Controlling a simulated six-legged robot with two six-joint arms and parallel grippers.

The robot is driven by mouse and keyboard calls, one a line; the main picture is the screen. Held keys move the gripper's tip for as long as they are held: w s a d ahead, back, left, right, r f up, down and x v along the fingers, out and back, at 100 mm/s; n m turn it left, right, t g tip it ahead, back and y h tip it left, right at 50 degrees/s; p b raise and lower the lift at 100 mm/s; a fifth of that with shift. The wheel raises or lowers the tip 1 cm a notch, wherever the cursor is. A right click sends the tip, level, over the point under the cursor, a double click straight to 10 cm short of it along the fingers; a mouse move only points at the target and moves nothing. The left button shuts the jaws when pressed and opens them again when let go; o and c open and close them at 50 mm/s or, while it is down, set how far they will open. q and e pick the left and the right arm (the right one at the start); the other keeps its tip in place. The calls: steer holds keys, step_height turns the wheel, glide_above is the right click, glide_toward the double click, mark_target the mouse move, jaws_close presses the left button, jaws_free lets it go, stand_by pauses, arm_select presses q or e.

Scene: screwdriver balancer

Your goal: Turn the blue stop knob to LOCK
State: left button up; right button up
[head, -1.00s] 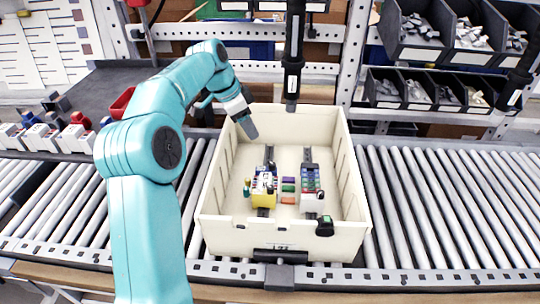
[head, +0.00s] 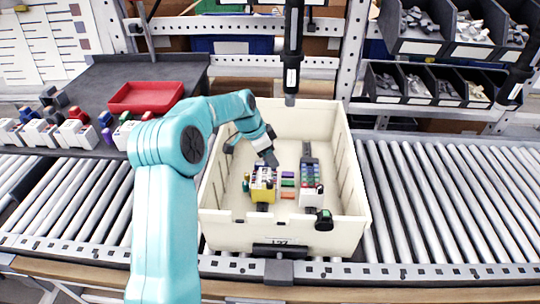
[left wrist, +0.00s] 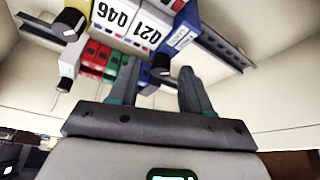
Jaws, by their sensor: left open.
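In the left wrist view, a blue end stop (left wrist: 180,33) with a white label sits on a metal rail, at the end of a row of white, grey and coloured terminal blocks. A dark knob (left wrist: 161,63) shows just below it, between my fingers in the picture. I cannot read its setting. My left gripper (left wrist: 160,88) is open and empty, its fingertips close to the stop; contact cannot be told. In the head view the left gripper (head: 268,157) reaches down into the cream bin at the far end of the left block row and hides the stop. My right gripper is out of view.
The cream bin (head: 346,190) stands on a roller conveyor (head: 440,205); its walls surround the gripper. A second block row (head: 311,190) stands to the right, with loose coloured blocks (head: 288,183) between. A black tool (head: 292,50) hangs above the bin's far edge.

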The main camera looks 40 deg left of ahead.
arm_select(q)
steer(key=shift+f, duration=0.15)
steer(key=shift+w+f, duration=0.1)
jaws_close()
